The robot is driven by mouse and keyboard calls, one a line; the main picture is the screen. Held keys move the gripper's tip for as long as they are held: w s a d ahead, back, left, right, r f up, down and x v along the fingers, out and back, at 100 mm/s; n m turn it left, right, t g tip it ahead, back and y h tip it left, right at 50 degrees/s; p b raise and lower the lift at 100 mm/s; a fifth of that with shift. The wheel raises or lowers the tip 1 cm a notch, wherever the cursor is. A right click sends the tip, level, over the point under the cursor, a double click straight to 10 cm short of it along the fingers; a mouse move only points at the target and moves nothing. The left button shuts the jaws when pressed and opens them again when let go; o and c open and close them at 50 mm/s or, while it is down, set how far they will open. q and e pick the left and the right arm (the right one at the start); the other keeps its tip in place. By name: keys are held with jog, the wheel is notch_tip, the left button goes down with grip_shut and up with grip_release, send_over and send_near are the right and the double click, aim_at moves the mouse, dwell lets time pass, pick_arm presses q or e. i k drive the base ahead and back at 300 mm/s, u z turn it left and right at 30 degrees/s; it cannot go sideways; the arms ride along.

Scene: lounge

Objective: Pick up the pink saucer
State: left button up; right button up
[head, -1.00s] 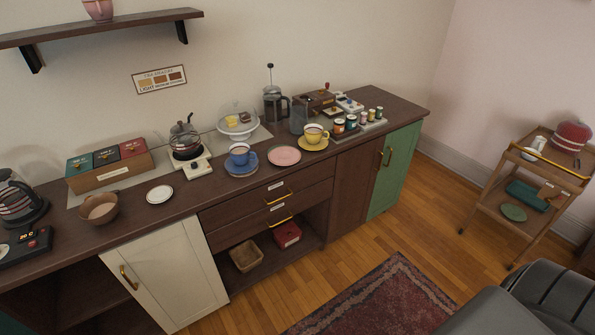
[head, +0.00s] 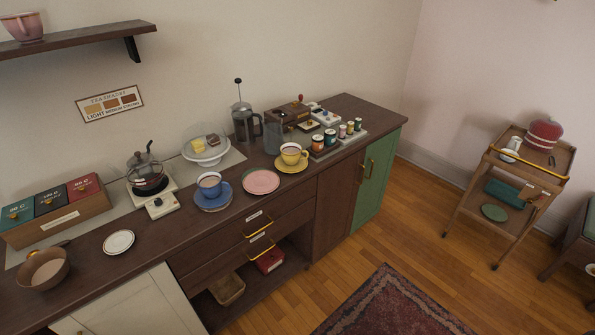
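The pink saucer (head: 261,182) lies flat and empty on the dark wooden counter (head: 85,267), near its front edge. The blue cup (head: 211,186) on its blue saucer (head: 214,202) stands just left of it. The yellow cup (head: 291,154) on its yellow saucer (head: 291,165) stands to its right and a little farther back. Neither of my grippers shows in the head view.
A scale with a glass pot (head: 147,176), a glass-domed stand (head: 206,149) and a French press (head: 245,122) stand behind. A small white plate (head: 118,242) and brown bowl (head: 44,269) lie left. Open floor and a rug (head: 390,305) lie in front; a trolley (head: 508,190) stands right.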

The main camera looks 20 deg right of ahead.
aim_at(260, 181)
jog(key=z, duration=0.2)
jog(key=i, duration=1.1)
jog(key=u, duration=0.3)
